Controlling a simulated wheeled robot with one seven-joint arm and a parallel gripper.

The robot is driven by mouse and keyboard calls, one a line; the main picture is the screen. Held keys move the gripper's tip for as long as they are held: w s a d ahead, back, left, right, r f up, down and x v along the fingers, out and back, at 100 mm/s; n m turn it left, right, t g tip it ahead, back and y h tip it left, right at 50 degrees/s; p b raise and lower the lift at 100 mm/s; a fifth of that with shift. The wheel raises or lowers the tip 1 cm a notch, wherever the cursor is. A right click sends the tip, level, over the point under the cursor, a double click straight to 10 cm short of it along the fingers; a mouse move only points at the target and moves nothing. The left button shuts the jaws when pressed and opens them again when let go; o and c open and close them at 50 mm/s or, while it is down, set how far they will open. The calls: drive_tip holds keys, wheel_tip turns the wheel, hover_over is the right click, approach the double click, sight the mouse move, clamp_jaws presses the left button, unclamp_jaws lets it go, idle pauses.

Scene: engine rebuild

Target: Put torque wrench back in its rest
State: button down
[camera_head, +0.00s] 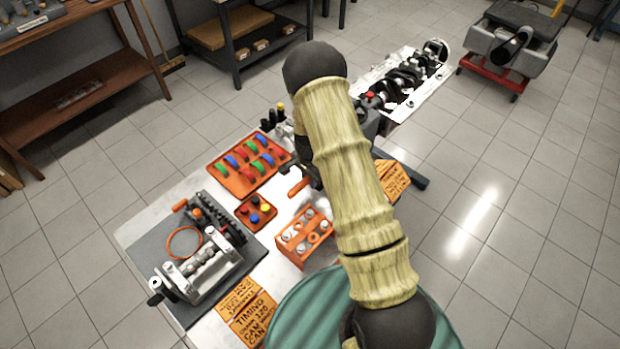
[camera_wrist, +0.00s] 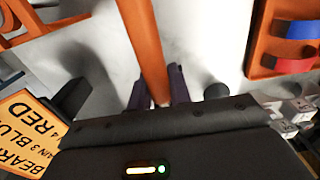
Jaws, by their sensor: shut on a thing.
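The torque wrench shows as a long orange handle (camera_wrist: 145,40) in the wrist view. It runs from the top edge down between the two dark fingers of my gripper (camera_wrist: 158,88). My gripper is shut on this handle, above the pale tabletop. In the head view, a short orange length of the handle (camera_head: 298,187) shows just left of my arm. My arm hides most of my gripper there. The wrench's head is hidden or cannot be made out. I cannot clearly identify the rest in either view.
An orange tray of coloured bearing shells (camera_head: 245,163), a small orange tray (camera_head: 257,213) and an orange rack (camera_head: 289,241) stand left of my arm. A dark short cylinder (camera_wrist: 216,91) is beside my gripper. An orange bearing card (camera_wrist: 30,128) lies left in the wrist view.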

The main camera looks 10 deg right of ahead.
drive_tip(key=shift+f, duration=0.35)
drive_tip(key=c, duration=1.5)
unclamp_jaws()
drive_tip(key=shift+c, duration=0.2)
drive_tip(key=shift+r+p, duration=0.75)
drive_tip(key=shift+r, duration=0.75)
drive_tip(key=o, duration=0.6)
wheel_tip(320, 180, up, 17)
drive_tip(key=b, duration=0.3)
drive_tip(key=shift+a+r, duration=0.1)
drive_tip(key=shift+r, duration=0.1)
